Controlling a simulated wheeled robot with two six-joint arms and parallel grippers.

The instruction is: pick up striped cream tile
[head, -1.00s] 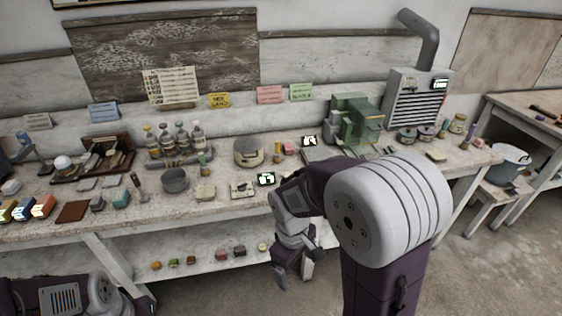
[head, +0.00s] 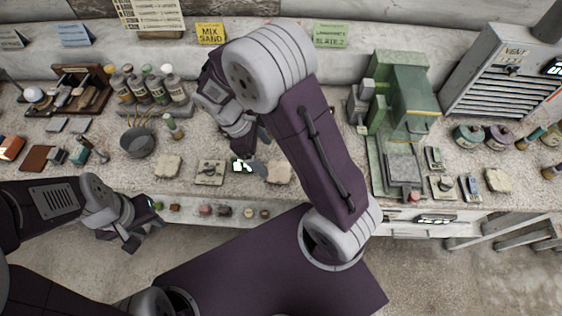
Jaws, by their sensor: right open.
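Several cream slabs lie on the bench in the head view, and I cannot make out stripes on any of them. One cream slab (head: 168,166) lies right of the grey bowl. Another cream slab (head: 279,172) lies just right of my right gripper, partly beside my arm. A third pale slab (head: 497,180) lies at the far right. My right gripper (head: 253,160) is open, pointing down over the bench's front part, near a small lit display (head: 241,166). My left gripper (head: 143,236) hangs in front of the bench edge; its jaw opening is unclear.
A grey bowl (head: 137,142) and bottles (head: 148,88) stand at the left. A small device with a knob (head: 210,172) lies between two slabs. A green machine (head: 407,95) and a vent box (head: 505,75) stand at the right. My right arm hides the bench's middle.

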